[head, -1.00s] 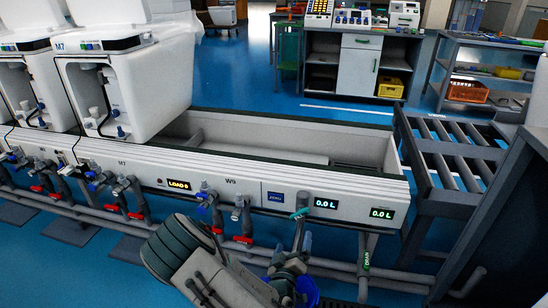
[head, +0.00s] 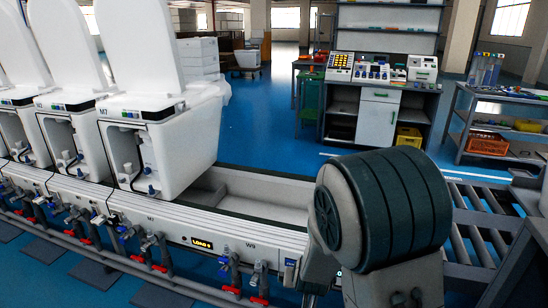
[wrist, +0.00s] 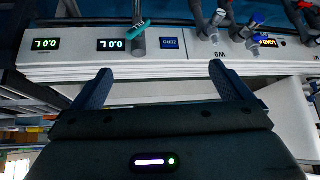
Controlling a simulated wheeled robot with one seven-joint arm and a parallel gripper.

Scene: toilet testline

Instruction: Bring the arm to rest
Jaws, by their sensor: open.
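My arm (head: 385,215) stands raised at the right of the head view, with a thick dark ribbed joint in front of the test line. My gripper (wrist: 160,72) shows in the wrist view with its two blue-grey fingers wide apart and nothing between them. In the head view I cannot make out the gripper; the arm hides part of the panel.
White toilets (head: 160,130) stand on the line at the left, beside an open basin (head: 255,195). Pipes and red- and blue-handled valves (head: 230,270) run along its front. A roller conveyor (head: 485,215) and shelf (head: 500,120) are at right; a bench (head: 380,100) stands behind. Blue floor lies between.

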